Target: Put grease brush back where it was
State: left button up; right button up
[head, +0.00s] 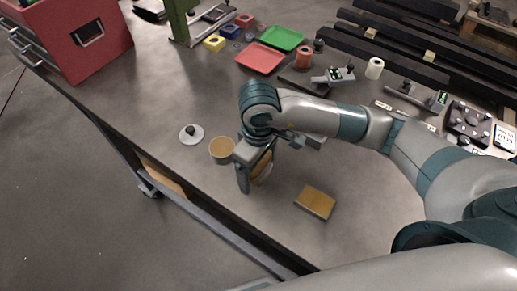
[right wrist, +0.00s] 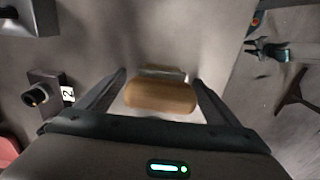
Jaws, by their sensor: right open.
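A brush with a rounded wooden handle and a pale lower edge shows between my right fingers in the right wrist view (right wrist: 160,95), and in the head view it shows partly hidden behind the gripper (head: 264,170). My right gripper (head: 254,172) points down at it near the table's front edge. Its fingers (right wrist: 160,88) are open on both sides of the handle, with visible gaps. I cannot tell whether the brush touches the table. A round can with tan content (head: 222,149) stands just left of the gripper. My left gripper is not in view.
A white lid with a black knob (head: 191,134) lies left of the can. A tan block (head: 316,202) lies right of the gripper. Red (head: 260,57) and green (head: 282,39) trays are further back. The tabletop (head: 165,95) at left is clear.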

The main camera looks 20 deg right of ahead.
jog(key=shift+r+b, duration=0.25)
jog(key=shift+b, duration=0.05)
jog(key=shift+r, duration=0.4)
notch_tip(320, 180, up, 9)
jog(key=b, duration=0.3)
jog(key=shift+r+b, duration=0.45)
jog(key=shift+r, duration=0.45)
